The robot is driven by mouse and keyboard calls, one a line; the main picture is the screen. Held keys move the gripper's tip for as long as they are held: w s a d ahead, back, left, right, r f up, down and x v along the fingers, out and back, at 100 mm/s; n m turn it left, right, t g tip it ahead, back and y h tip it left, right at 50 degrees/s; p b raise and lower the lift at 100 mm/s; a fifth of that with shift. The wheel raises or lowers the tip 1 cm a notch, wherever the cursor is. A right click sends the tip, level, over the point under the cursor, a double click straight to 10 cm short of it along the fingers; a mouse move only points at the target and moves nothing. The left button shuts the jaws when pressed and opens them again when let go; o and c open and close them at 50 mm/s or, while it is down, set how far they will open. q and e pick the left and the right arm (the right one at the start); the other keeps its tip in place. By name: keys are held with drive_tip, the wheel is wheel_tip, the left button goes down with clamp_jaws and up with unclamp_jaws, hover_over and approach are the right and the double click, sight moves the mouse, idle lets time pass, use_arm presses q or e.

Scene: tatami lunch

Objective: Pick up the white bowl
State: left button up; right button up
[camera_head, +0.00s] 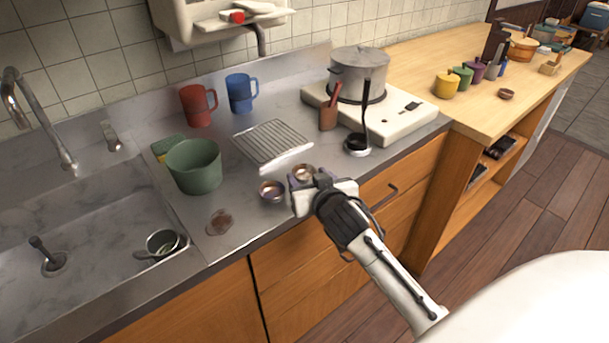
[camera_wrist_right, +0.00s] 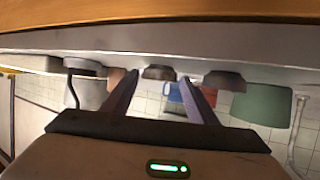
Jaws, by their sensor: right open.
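My right gripper (camera_head: 300,192) is open at the front edge of the steel counter, close to two small bowls. One small bowl (camera_head: 271,191) stands just left of it; the other small bowl (camera_head: 303,173) stands just behind it. Both look metallic or brownish, and I cannot tell which is the white bowl. In the right wrist view, which is upside down, one small bowl (camera_wrist_right: 158,72) shows between the spread fingers, apart from them, and another (camera_wrist_right: 222,78) beside them. My left gripper is not in view.
A green pot (camera_head: 194,166) stands left of the bowls, with a brown round item (camera_head: 219,221) before it. A wire rack (camera_head: 272,142), red mug (camera_head: 197,106) and blue mug (camera_head: 241,93) are behind.

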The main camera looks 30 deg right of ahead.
sight(307, 181)
drive_tip(key=shift+x, duration=0.95)
drive_tip(key=shift+c, duration=0.3)
drive_tip(key=c, duration=0.7)
drive_tip(key=shift+r, duration=0.2)
wheel_tip(307, 181, up, 10)
drive_tip(key=shift+f+p, duration=0.1)
drive_tip(key=shift+p, duration=0.35)
